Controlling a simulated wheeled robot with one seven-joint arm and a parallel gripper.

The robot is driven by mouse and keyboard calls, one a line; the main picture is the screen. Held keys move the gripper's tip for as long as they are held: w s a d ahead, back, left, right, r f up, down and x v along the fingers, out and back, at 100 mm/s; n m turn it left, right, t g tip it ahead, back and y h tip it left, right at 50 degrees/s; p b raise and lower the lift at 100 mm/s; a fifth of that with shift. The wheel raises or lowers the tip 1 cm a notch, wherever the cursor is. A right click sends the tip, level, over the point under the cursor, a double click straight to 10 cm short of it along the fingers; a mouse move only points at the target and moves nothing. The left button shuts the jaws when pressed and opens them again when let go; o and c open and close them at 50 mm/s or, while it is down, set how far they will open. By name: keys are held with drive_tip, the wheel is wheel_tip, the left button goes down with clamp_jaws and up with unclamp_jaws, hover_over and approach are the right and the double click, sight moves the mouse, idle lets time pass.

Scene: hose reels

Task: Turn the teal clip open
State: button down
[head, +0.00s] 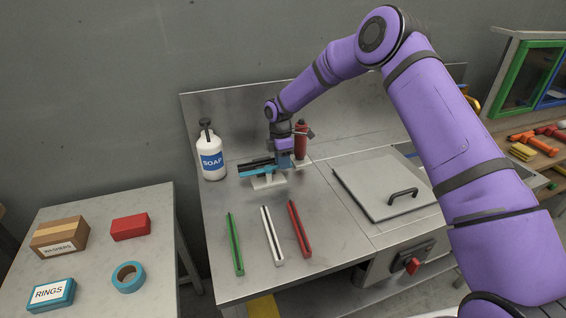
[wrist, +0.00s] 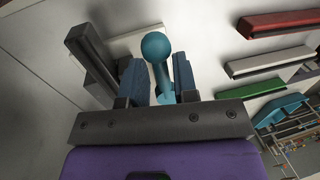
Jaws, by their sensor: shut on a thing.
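The teal clip (head: 258,172) shows in the head view as a long narrow bar on a pale stand at the back of the steel bench. A dark bar lies just behind it. My gripper (head: 284,160) is at the clip's right end, pointing down. In the wrist view, a teal lever with a round ball end (wrist: 155,46) stands between the two blue-grey fingers of my gripper (wrist: 158,82). My gripper is shut on this lever. In the head view my gripper hides the clip's right end, so its opening cannot be judged.
A soap bottle (head: 211,155) stands left of the clip, a red bottle (head: 300,142) close behind my gripper. Green (head: 235,243), white (head: 272,235) and red (head: 299,229) bars lie in front. A handled lid (head: 375,190) is at right.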

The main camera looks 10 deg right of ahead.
drive_tip(key=shift+w, duration=0.1)
idle(0.3)
drive_tip(key=c, duration=1.1)
unclamp_jaws()
wheel_tip(320, 180, up, 11)
drive_tip(key=w, duration=0.2)
drive_tip(key=shift+a+f, duration=0.2)
